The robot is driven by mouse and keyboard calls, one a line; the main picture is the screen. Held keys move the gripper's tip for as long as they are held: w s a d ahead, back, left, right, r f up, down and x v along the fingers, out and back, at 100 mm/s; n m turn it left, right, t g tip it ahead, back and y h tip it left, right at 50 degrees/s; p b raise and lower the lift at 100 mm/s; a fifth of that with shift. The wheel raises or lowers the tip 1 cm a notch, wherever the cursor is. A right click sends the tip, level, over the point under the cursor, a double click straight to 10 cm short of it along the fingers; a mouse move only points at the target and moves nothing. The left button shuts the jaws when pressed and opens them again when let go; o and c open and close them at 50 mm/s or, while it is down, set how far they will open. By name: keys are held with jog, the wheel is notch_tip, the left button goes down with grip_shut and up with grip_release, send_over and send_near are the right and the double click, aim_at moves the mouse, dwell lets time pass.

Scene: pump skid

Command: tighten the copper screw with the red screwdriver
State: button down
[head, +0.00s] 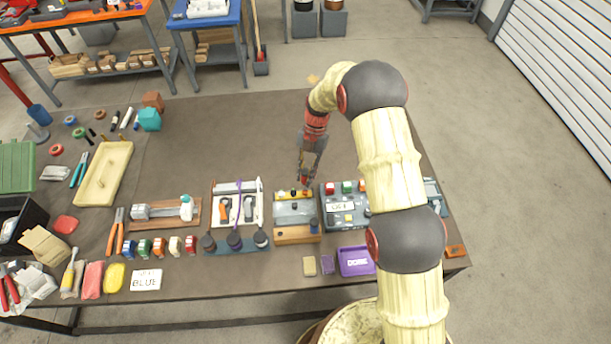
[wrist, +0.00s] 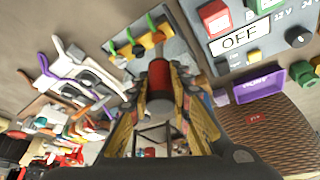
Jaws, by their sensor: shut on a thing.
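My gripper (head: 307,172) points down above the back edge of a small grey fixture (head: 294,211) near the table's middle. In the wrist view my gripper (wrist: 163,104) is shut around a red cylinder, which looks like the handle of the red screwdriver (wrist: 160,80). Its far end points toward the fixture, which also shows in the wrist view (wrist: 152,28) with a row of small yellow, orange, green and black parts. The screwdriver's tip is hidden, so I cannot tell whether it touches anything. I cannot make out the copper screw for certain.
A grey control panel (head: 349,219) with red and green buttons and an OFF display stands right of the fixture. A tool rack (head: 236,246) stands left. A purple DONE bin (head: 356,262) lies in front. The table's back middle (head: 235,130) is clear.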

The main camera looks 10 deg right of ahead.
jog(key=shift+f+b, duration=0.6)
jog(key=shift+f, duration=0.15)
dwell(0.8)
jog(key=shift+m+t+y+b, duration=0.55)
jog(key=shift+m+b, duration=0.25)
jog(key=shift+m, duration=1.3)
